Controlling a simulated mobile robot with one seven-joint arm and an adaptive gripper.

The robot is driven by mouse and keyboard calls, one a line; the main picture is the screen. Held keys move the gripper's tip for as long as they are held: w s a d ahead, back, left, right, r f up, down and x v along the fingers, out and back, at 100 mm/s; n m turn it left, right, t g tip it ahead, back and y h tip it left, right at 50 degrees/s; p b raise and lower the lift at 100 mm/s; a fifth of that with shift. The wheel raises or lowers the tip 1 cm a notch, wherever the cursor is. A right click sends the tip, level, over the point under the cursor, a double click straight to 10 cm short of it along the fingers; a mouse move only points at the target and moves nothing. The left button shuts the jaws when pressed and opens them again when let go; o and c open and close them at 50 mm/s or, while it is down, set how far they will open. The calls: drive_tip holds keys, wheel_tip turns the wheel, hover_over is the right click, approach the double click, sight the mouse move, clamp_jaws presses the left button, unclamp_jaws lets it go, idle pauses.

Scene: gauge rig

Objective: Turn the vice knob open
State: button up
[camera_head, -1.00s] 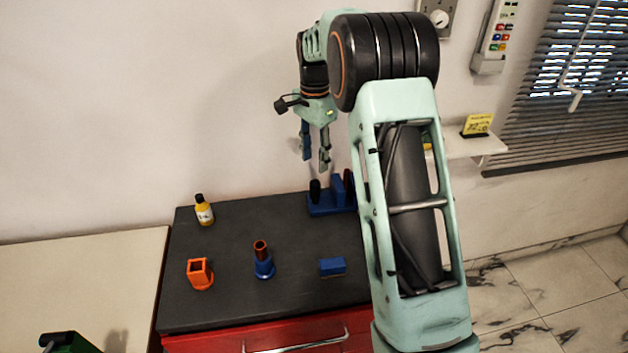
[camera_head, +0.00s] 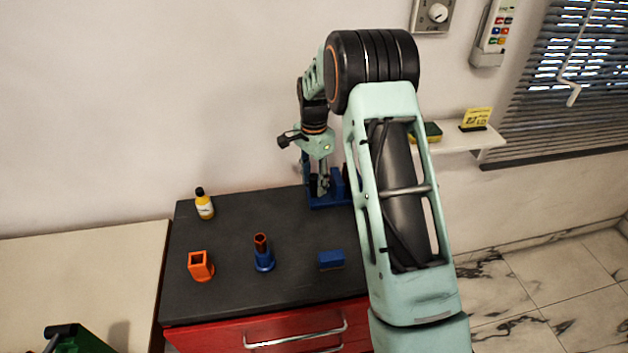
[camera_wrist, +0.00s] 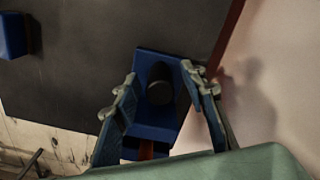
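The blue vice (camera_head: 338,184) stands at the back right of the dark bench top, partly hidden by my arm. In the wrist view its blue body (camera_wrist: 152,132) shows with the round black knob (camera_wrist: 160,84) standing out of it. My gripper (camera_head: 315,187) points down over the left part of the vice. In the wrist view my gripper (camera_wrist: 159,74) is open, with one finger on each side of the knob. Gaps show between the fingers and the knob. In the head view the fingers hide the knob.
An orange square holder (camera_head: 201,267), a blue stand with a brown top (camera_head: 264,254), a blue block (camera_head: 331,260) and a yellow bottle (camera_head: 204,204) stand on the bench, left and front of the vice. The wall is close behind.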

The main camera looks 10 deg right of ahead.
drive_tip(key=shift+c, duration=0.4)
clamp_jaws()
drive_tip(key=shift+n, duration=0.3)
drive_tip(key=n+b, duration=0.1)
drive_tip(key=n, duration=0.2)
drive_tip(key=n+b, duration=0.1)
drive_tip(key=n, duration=1.6)
drive_tip(key=shift+d+n, duration=0.1)
drive_tip(key=shift+n, duration=0.2)
